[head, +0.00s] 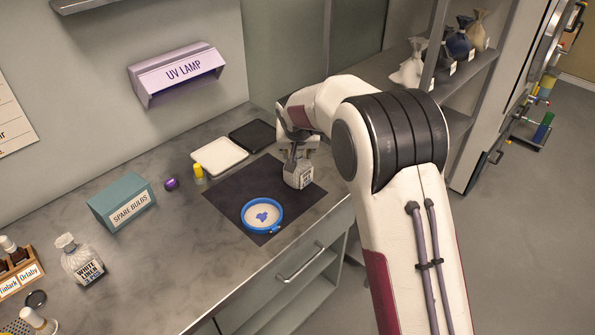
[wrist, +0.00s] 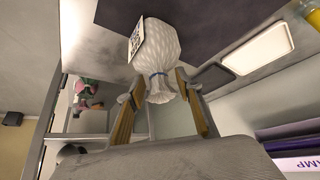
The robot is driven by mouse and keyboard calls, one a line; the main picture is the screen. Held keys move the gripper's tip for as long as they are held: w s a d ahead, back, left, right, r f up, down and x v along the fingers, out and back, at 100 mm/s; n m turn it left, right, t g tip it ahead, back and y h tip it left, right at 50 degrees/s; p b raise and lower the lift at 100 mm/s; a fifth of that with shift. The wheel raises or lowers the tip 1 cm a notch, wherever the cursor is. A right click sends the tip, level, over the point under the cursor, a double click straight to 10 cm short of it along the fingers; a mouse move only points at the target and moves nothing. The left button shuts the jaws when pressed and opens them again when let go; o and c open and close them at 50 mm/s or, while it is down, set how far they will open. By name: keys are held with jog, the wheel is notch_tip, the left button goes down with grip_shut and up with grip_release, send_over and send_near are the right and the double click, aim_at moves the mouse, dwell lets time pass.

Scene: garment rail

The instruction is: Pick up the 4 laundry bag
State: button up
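A white bag (head: 298,174) with a printed tag and a tied neck is at my gripper (head: 298,146), over the dark mat (head: 232,192) on the counter. In the wrist view the same bag (wrist: 157,50) sits between the two fingers of my gripper (wrist: 160,80), which close in on both sides of its tied neck. I cannot tell whether its base touches the mat. I cannot make out a 4 on its tag. A second white bag (head: 82,262), tagged as white linen, stands at the counter's left. Several tied bags (head: 460,44) stand on the shelf at right.
A blue-rimmed round dish (head: 262,215) lies on the mat. Near it are a white tray (head: 219,156), a black tray (head: 252,136), a yellow bottle (head: 199,174), a purple ball (head: 171,183) and a spare bulbs box (head: 122,200).

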dwell(0.3)
grip_shut()
jog(key=shift+r, duration=0.15)
jog(key=shift+r, duration=4.9)
jog(key=shift+w, duration=0.1)
